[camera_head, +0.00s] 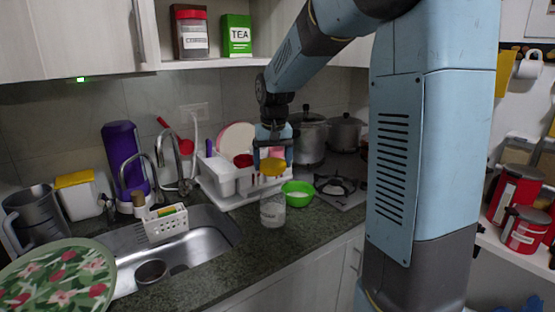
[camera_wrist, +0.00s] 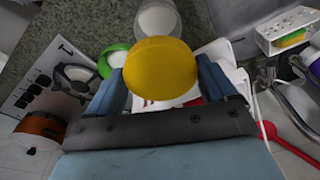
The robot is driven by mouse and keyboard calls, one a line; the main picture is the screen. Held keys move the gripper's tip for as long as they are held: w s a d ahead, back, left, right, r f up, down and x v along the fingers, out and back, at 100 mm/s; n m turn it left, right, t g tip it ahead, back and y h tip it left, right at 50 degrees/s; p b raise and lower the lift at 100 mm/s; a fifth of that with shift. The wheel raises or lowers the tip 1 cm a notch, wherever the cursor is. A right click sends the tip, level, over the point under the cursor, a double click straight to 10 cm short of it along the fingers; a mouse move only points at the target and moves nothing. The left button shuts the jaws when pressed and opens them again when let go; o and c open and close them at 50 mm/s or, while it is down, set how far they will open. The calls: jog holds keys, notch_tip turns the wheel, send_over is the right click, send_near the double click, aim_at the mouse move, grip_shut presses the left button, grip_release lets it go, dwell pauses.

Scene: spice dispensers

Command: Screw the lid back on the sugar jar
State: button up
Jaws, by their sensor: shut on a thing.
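The yellow lid (camera_head: 272,167) is held in my gripper (camera_head: 272,160), which is shut on it. The lid also fills the middle of the wrist view (camera_wrist: 160,70), between the two blue-grey fingers. The clear sugar jar (camera_head: 272,209) stands upright on the dark counter, below the lid in the head view. In the wrist view the jar (camera_wrist: 158,18) shows beyond the lid, open at the top with white contents, partly covered by the lid. Whether the lid touches the jar is hard to tell; they look apart.
A green bowl (camera_head: 298,192) stands close to the jar's right. The white dish rack (camera_head: 225,183) is behind it, the sink (camera_head: 205,232) to the left, and the stove (camera_head: 340,186) with pots to the right. Bare counter (camera_head: 265,250) lies in front of the jar.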

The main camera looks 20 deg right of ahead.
aim_at(273, 209)
jog(key=shift+s+a, duration=0.15)
jog(key=shift+s, duration=0.1)
jog(key=shift+f, duration=0.85)
jog(key=shift+s+f, duration=0.1)
jog(key=shift+f, duration=1.85)
jog(key=shift+f, duration=0.95)
jog(key=o, duration=0.5)
jog(key=c, duration=0.6)
jog(key=shift+o, duration=0.2)
jog(key=shift+a+m+g+h, duration=0.15)
jog(key=shift+m+h, duration=0.15)
jog(key=shift+m, duration=2)
jog(key=shift+d+m+g+h, duration=0.15)
jog(key=shift+m+h, duration=0.15)
jog(key=shift+m, duration=2)
jog(key=shift+a, duration=0.1)
